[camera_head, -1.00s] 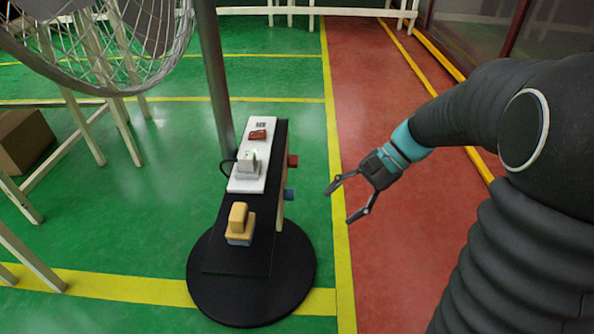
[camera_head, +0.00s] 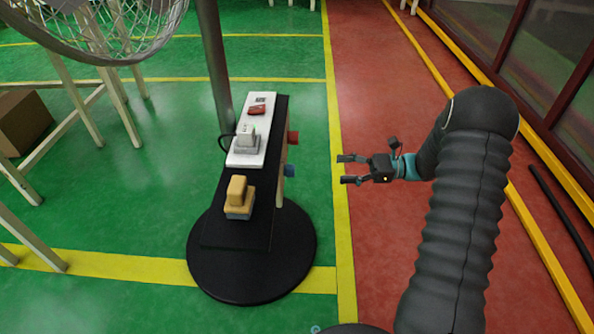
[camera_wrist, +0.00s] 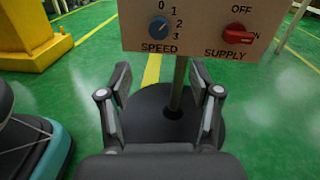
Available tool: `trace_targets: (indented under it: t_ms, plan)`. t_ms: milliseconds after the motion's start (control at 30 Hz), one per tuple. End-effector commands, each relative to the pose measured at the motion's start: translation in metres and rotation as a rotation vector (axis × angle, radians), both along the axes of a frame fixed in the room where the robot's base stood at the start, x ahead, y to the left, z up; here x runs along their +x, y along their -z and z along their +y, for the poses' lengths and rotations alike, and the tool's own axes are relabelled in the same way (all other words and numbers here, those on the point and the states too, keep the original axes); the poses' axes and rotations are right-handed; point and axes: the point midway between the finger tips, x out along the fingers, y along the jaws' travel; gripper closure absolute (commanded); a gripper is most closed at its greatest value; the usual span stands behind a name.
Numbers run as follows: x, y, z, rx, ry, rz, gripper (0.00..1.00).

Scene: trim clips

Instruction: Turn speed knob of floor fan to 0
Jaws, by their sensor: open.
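The floor fan has a wire cage (camera_head: 120,45) at upper left in the head view, with a pole and a round black base (camera_head: 250,285). Its beige panel (camera_wrist: 200,8) faces my gripper in the wrist view. The blue speed knob (camera_wrist: 159,26) sits beside the numbers 0 to 3; its mark seems to point up and right, near 1 or 2. In the head view the blue knob (camera_head: 289,171) shows edge-on. The red supply knob (camera_wrist: 232,32) is to its right, its mark toward ON. My gripper (camera_head: 346,169) is open and empty, right of the blue knob and apart from it; its fingers (camera_wrist: 160,85) show below the panel.
The stand's top holds a white unit (camera_head: 249,150) with a red switch and a grey plug, and a yellow block (camera_head: 237,196). A cardboard box (camera_head: 22,122) and pale legs stand at left. The floor between gripper and panel is clear.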

Motion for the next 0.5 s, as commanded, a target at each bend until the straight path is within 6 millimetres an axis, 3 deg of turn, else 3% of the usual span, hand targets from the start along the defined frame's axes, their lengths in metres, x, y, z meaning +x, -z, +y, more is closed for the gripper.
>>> trace_targets:
  t_ms: [500]
  plan:
    - [-0.006,0.000,0.090,-0.002,-0.005,0.000,0.37]
